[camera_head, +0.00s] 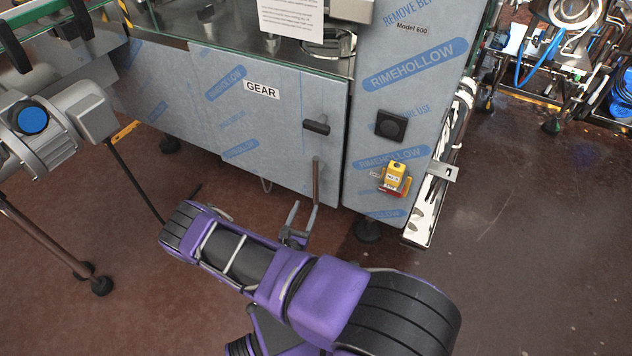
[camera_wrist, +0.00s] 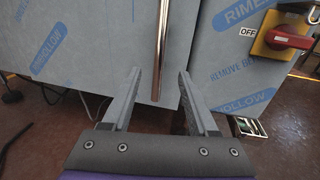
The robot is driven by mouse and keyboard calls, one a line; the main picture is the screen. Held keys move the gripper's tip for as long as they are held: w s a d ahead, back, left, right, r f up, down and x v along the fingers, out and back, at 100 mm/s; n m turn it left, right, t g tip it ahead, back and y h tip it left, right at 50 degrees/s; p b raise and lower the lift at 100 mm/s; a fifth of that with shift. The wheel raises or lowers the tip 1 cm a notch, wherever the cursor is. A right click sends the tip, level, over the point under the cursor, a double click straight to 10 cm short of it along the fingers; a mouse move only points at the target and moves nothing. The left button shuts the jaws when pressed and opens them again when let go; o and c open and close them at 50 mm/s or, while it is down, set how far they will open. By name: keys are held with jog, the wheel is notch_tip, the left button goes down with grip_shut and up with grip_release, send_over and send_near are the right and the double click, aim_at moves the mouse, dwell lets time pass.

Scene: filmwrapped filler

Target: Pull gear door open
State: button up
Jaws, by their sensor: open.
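The gear door (camera_head: 225,110) is a grey, film-wrapped panel with a "GEAR" label (camera_head: 261,89), low on the machine. It looks shut against the frame on its right. A vertical brown metal bar handle (camera_head: 316,178) hangs at its right side, under a black latch (camera_head: 316,127). My gripper (camera_head: 303,212) is open and empty at the bar's lower end. In the wrist view the bar (camera_wrist: 161,50) lies between the two fingertips of my gripper (camera_wrist: 160,75), touching neither visibly. I cannot tell how deep between the fingers it sits.
Right of the door, the fixed panel (camera_head: 405,60) carries a black square knob (camera_head: 391,125) and a yellow-red switch (camera_head: 394,178), marked OFF in the wrist view. A grey motor (camera_head: 45,125) on a stand is at left. The red-brown floor (camera_head: 510,250) at right is clear.

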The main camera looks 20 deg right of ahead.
aim_at(315, 184)
jog(key=b+x, duration=0.1)
jog(key=x, duration=1.1)
jog(key=shift+w+d, duration=0.1)
jog(key=shift+w, duration=0.05)
grip_shut()
dwell(0.9)
